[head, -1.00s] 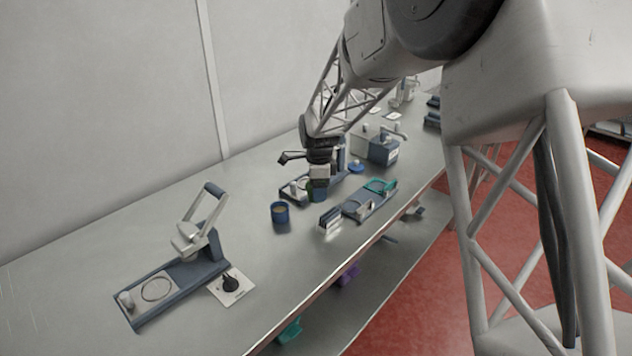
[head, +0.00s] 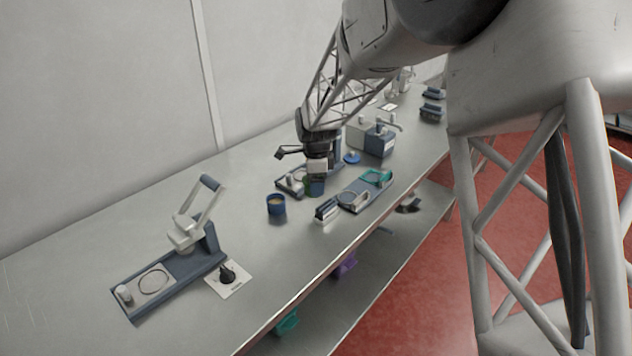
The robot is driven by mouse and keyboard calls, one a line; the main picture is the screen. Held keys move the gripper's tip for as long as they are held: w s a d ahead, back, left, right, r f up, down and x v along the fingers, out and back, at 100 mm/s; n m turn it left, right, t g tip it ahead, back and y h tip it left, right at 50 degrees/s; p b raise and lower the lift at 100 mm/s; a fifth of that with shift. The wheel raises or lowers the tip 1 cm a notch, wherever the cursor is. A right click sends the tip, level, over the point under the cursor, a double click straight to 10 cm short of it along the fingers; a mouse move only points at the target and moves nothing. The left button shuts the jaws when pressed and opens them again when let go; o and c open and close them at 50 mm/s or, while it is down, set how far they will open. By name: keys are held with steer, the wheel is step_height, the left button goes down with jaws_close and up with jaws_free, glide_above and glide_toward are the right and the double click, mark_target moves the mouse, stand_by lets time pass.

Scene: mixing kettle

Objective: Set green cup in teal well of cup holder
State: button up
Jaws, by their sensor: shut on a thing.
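The green cup (head: 309,185) shows only in part at the fingers, small and dark, and the jaws hide much of it. My gripper (head: 316,182) points down and is shut on the cup, just left of the cup holder. I cannot tell whether the cup touches what is below it. The cup holder (head: 364,189) is a blue-grey tray on the bench. Its teal well (head: 376,177) is a ring at the far right end and looks empty. A grey ring well (head: 353,199) is at the near end.
A blue cup (head: 276,205) stands left of my gripper. A lever press (head: 192,240) stands at the front left, beside a white plate with a black knob (head: 228,275). A small station (head: 291,182) is behind my gripper. A blue disc (head: 352,157) and a dispenser (head: 380,139) stand farther back.

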steer(key=w+d, duration=0.7)
steer(key=d, duration=0.3)
steer(key=w+d+r, duration=0.1)
steer(key=w+d, duration=0.6)
steer(key=d, duration=0.4)
steer(key=shift+w+d+r, duration=0.2)
steer(key=shift+r, duration=0.1)
steer(key=shift+f, duration=0.15)
steer(key=shift+f, duration=2.8)
